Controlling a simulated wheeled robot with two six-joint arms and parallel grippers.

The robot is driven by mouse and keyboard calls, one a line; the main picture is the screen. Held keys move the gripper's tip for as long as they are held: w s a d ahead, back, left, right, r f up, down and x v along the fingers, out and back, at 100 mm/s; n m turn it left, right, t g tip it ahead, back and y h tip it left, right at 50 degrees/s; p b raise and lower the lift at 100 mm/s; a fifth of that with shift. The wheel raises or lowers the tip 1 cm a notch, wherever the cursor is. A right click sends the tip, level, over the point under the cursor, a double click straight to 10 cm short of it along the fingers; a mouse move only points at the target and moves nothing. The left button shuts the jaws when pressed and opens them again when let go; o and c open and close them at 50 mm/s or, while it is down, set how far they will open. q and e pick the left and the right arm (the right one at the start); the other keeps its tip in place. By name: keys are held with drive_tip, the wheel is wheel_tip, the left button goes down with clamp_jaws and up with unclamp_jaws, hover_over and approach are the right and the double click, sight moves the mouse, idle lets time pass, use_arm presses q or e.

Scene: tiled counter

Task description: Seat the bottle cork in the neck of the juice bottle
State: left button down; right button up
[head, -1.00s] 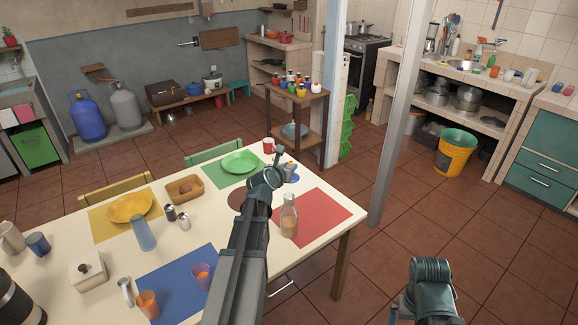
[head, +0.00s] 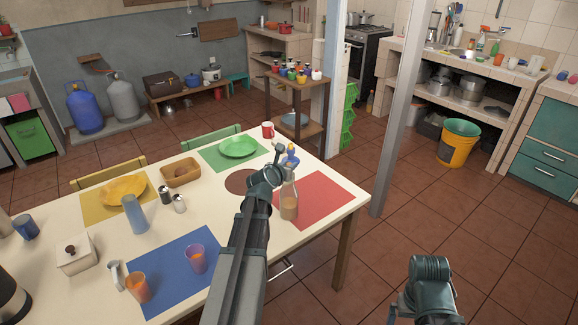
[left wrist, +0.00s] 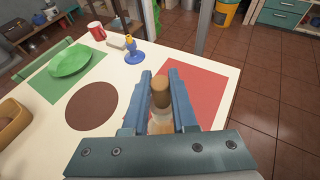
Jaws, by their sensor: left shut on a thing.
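The bottle cork (left wrist: 160,92) is a brown cylinder between the two blue fingers of my left gripper (left wrist: 160,76), which is shut on it. The juice bottle (head: 289,202), clear glass with orange-brown juice low inside, stands upright by the left edge of the red mat. In the left wrist view part of the bottle (left wrist: 160,124) shows directly below the cork. I cannot tell whether the cork touches or enters the neck. In the head view my left wrist hides the fingers and cork. My right arm shows at the lower right, its gripper out of sight.
A blue holder with a yellow top (left wrist: 134,54) stands behind the bottle, near a red mug (left wrist: 97,31). A brown round mat (left wrist: 91,106) and a green plate (left wrist: 70,60) lie to the left. The red mat (left wrist: 205,95) is otherwise clear.

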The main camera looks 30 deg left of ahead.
sight(289, 164)
use_arm(q)
drive_tip(key=shift+f, duration=0.25)
drive_tip(key=c, duration=0.6)
unclamp_jaws()
wheel_tip(289, 164, up, 7)
drive_tip(key=p, duration=0.7)
drive_tip(key=shift+r, duration=0.2)
drive_tip(key=shift+f, duration=0.15)
